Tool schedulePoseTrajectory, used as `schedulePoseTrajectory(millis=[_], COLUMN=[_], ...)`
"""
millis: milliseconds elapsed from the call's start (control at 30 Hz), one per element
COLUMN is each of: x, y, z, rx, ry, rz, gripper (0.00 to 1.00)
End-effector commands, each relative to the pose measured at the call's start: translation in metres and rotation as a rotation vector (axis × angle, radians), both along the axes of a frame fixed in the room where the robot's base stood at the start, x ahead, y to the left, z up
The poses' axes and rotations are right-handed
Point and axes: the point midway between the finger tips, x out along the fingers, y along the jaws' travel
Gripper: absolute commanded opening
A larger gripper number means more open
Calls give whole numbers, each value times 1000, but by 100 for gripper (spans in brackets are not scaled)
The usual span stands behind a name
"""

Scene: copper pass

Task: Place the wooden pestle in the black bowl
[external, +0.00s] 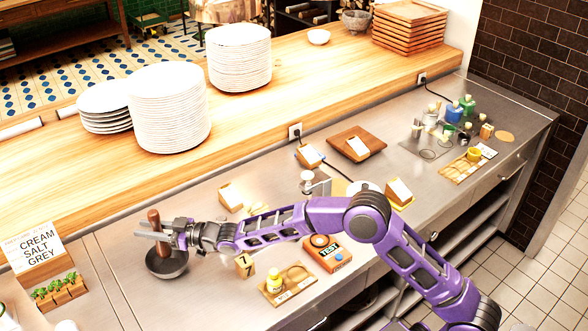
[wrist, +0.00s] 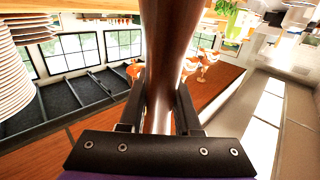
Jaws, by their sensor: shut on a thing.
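The wooden pestle (external: 154,222) is brown and stands roughly upright in my gripper (external: 160,237). In the wrist view the pestle (wrist: 161,65) rises large between the two black fingers (wrist: 158,117), which are shut on it. The black bowl (external: 167,265) sits on the steel counter at the left of the external view. My gripper is directly above the bowl, and the pestle's lower end is over or inside it. The gripper and bowl rim hide whether the pestle touches the bowl's bottom. The bowl does not show in the wrist view.
A sign (external: 37,246) and a wooden block with small green plants (external: 60,291) stand left of the bowl. A number 7 tag (external: 244,263), a small tray (external: 289,288) and an orange TEST box (external: 327,253) lie to the right. Plate stacks (external: 168,108) stand on the wooden ledge behind.

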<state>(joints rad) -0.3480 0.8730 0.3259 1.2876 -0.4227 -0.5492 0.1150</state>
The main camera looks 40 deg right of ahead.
Motion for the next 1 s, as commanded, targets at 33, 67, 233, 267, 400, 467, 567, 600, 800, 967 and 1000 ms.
schedulePoseTrajectory(millis=[33, 67, 233, 267, 400, 467, 567, 600, 800, 967, 1000], x=[0, 0, -1, -1, 0, 0, 0, 0, 0, 0, 0], y=[0, 0, 1, 1, 0, 0, 0, 0, 0, 0, 0], z=[-6, -11, -39, -42, -45, -44, -45, -47, -48, -48, -48], rx=[0, -1, 0, 0, 1, 1, 1, 1, -1, -1, -1], ry=[1, 2, 1, 1, -1, -1, -1, -1, 1, 1, 1], rz=[0, 1, 2, 1, 1, 1, 1, 1, 0, 0, 0], gripper=[0, 0, 0, 0, 0, 0, 0, 0, 51, 62, 62])
